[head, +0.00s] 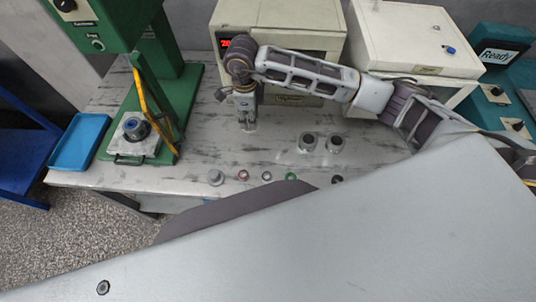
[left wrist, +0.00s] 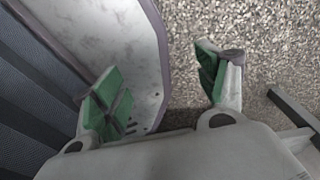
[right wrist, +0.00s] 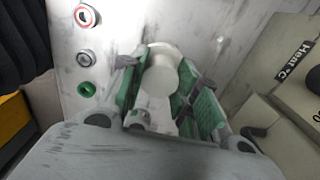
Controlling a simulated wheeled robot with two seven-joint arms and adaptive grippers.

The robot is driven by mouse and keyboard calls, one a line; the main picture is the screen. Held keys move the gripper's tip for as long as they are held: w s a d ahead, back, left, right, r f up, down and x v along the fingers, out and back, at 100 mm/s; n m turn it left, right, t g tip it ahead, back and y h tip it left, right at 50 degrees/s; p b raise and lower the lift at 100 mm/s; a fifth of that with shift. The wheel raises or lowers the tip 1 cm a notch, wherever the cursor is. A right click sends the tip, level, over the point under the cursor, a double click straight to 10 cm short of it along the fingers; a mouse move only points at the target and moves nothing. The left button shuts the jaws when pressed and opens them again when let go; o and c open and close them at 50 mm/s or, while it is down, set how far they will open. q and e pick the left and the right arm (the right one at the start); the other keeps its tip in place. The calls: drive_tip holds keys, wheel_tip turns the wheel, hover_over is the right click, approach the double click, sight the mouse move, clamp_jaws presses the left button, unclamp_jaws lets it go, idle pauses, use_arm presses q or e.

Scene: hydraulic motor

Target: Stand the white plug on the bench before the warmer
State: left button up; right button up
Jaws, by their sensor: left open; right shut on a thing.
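The white plug (right wrist: 160,75) is between the green-padded fingers of my right gripper (right wrist: 160,92), which is shut on it. In the head view my right gripper (head: 246,122) points down over the bench, in front of the cream warmer (head: 320,42) with a red display. I cannot tell whether the plug touches the bench. The warmer's front, marked "Heat °C", shows at the right of the right wrist view (right wrist: 262,100). My left gripper (left wrist: 160,72) is open and empty, over the floor; it is not in the head view.
Small round parts, among them a red ring (head: 243,175) and a green ring (head: 291,177), line the bench's front edge. Two grey cylinders (head: 307,142) (head: 335,143) stand right of my right gripper. A green press (head: 175,90) and a blue tray (head: 80,142) are at left.

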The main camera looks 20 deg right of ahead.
drive_tip(key=shift+f, duration=0.65)
wheel_tip(320, 180, down, 3)
drive_tip(key=shift+f+b, duration=0.2)
drive_tip(key=shift+b, duration=0.85)
drive_tip(key=shift+f, duration=0.2)
use_arm(q)
drive_tip(key=a+f, duration=0.1)
drive_tip(key=w+a+f, duration=0.1)
drive_tip(key=a, duration=0.1)
drive_tip(key=shift+d, duration=0.1)
